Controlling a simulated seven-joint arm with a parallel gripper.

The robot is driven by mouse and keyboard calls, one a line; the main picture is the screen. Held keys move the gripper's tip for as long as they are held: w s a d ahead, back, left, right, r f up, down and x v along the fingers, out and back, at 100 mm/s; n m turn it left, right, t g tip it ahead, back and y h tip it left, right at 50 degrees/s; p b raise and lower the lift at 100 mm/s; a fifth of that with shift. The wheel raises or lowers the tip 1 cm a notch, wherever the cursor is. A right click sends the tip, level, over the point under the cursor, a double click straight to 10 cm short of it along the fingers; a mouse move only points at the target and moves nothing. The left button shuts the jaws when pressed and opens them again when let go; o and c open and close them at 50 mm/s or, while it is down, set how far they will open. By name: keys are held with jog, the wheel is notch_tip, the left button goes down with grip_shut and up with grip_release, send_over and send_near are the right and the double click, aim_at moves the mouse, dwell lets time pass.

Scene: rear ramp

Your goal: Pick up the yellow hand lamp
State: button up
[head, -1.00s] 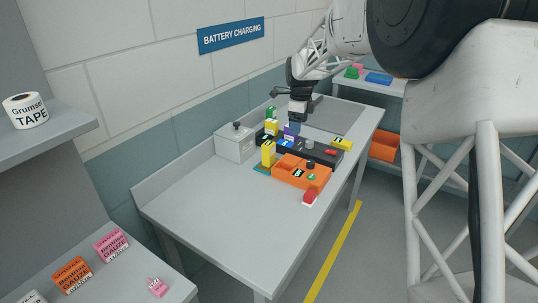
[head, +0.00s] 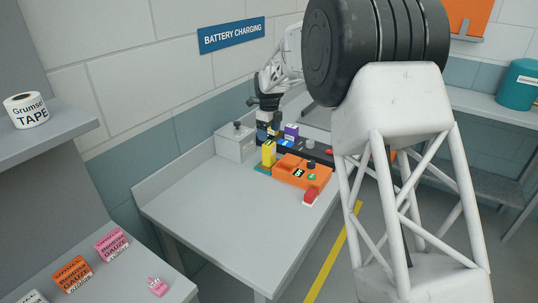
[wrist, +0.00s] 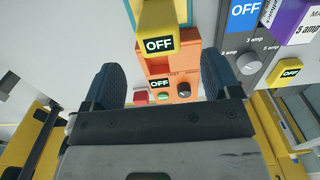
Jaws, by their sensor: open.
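A yellow upright block (head: 268,153), which looks like the hand lamp, stands on a teal base beside an orange box on the bench. In the wrist view, a yellow body with a black OFF label (wrist: 158,36) shows just beyond my fingers; it appears to be the same one. My gripper (wrist: 160,80) is open, its two dark fingers apart with nothing held between them. In the head view my gripper (head: 265,112) hangs above and slightly behind the yellow block.
The orange box (head: 306,174) with a dark knob and green button sits close to the right. A red-topped item (head: 310,196) lies in front. A dark charger unit (head: 318,154) is behind, a grey box (head: 235,143) to the left. The front bench (head: 215,210) is clear.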

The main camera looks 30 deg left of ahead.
aim_at(269, 143)
jog(key=shift+f, duration=1.25)
jog(key=shift+f, duration=2.55)
jog(key=c, duration=1.1)
